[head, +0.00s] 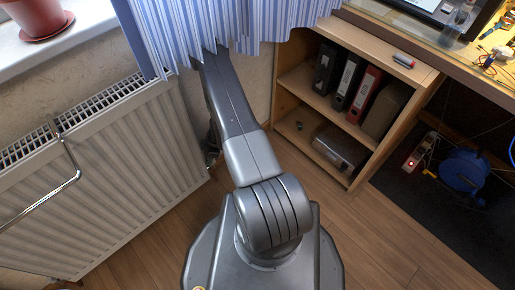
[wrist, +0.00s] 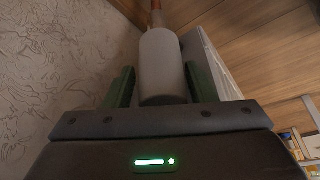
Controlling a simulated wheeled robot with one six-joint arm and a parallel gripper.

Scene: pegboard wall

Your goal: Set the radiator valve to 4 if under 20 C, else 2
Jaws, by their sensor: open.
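In the wrist view, a pale grey cylinder that looks like the radiator valve (wrist: 162,62) stands between the two green fingers of my gripper (wrist: 160,78). The fingers are open, one on each side of it; I cannot tell whether either touches it. A copper-coloured pipe meets its far end. No numbers or marks show on it. The white radiator (head: 105,175) is at the left in the head view, and its edge shows in the wrist view (wrist: 208,62). In the head view my arm hides the valve. No temperature reading is legible in either view.
A blue striped curtain (head: 225,25) hangs over my arm. A wooden shelf (head: 290,85) with binders stands to the right. A power strip (head: 418,152) and blue cable reel (head: 463,170) lie under the desk. A chrome rail (head: 50,197) fronts the radiator. Floor between is clear.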

